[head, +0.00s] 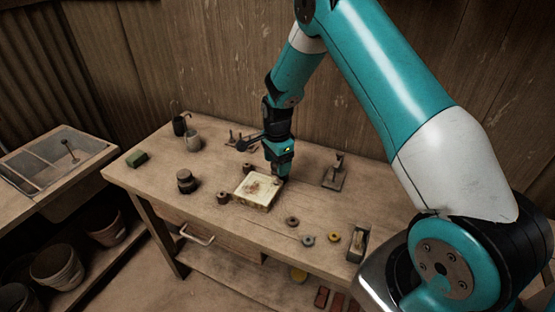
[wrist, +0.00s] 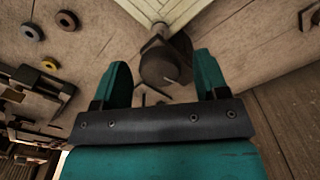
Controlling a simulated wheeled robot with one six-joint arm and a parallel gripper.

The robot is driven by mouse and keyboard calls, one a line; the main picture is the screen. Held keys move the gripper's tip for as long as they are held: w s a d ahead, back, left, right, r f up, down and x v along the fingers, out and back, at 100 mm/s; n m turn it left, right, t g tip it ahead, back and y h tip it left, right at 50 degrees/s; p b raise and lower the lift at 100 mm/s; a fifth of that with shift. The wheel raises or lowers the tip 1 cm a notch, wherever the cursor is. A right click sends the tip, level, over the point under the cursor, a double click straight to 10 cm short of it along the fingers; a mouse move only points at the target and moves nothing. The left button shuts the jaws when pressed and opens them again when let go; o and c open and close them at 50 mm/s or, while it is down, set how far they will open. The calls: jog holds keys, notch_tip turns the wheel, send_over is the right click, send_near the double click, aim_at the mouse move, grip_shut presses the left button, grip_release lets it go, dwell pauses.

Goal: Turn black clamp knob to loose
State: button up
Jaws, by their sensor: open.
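The tile press (head: 252,192) is a pale, square block lying on the workbench. One of its corners (wrist: 165,10) shows at the top of the wrist view. A dark round clamp knob (wrist: 160,68) stands at that corner, seen between my two teal fingers. My gripper (wrist: 162,72) is open, with a gap on both sides of the knob; I cannot tell how far down the fingers reach around it. In the head view my gripper (head: 281,177) points down at the press's back right corner and hides this knob. Brown knobs (head: 223,197) sit by other corners.
The workbench (head: 160,190) also holds a dark jar (head: 187,183), a green block (head: 138,159), a cup (head: 192,141) and a small metal stand (head: 334,174). Several rings (head: 307,240) and a dispenser-like tool (head: 358,243) lie front right. A wooden wall rises behind.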

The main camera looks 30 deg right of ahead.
jog(key=c, duration=0.9)
